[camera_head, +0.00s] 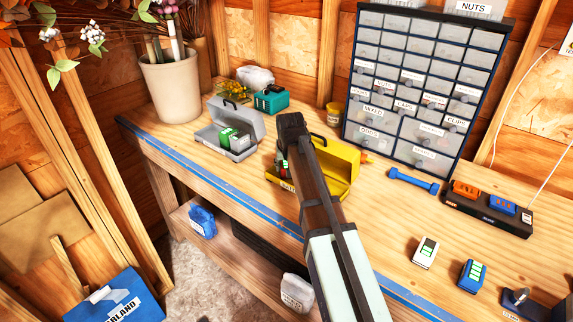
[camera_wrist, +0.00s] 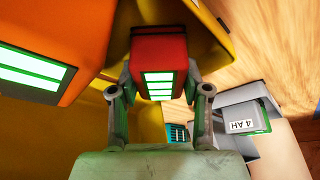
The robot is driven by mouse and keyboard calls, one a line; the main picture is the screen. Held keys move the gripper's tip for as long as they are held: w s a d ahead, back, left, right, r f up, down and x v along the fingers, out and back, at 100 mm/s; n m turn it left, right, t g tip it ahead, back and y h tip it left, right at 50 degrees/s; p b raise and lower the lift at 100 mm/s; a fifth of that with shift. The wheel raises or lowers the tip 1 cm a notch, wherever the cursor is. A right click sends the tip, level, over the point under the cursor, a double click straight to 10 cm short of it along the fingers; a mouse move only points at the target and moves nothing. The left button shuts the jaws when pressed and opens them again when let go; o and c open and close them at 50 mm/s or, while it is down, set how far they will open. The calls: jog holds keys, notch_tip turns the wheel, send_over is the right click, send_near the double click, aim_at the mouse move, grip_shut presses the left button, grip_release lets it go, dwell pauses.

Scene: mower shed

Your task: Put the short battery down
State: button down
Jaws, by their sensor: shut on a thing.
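My gripper (camera_wrist: 160,82) is shut on a red battery (camera_wrist: 159,50) with a lit panel of green-white bars, held between both fingers. Yellow case walls (camera_wrist: 222,22) show behind and around the battery in the wrist view. In the head view the open yellow case (camera_head: 342,158) stands on the workbench, and my arm hides much of it. A small red patch of the held battery (camera_head: 284,165) shows beside my arm, at the case's left side. I cannot tell whether the battery touches the case floor.
An orange battery (camera_wrist: 45,45) fills the wrist view's upper left. A white battery (camera_head: 425,252), blue battery (camera_head: 472,274) and charger strip (camera_head: 488,208) are at right. Drawers (camera_head: 415,90) stand behind.

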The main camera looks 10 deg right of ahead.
jog(key=c, duration=0.5)
grip_release()
jog(key=shift+c, duration=0.2)
jog(key=b+v, duration=0.2)
jog(key=v, duration=1)
jog(key=shift+r, duration=0.2)
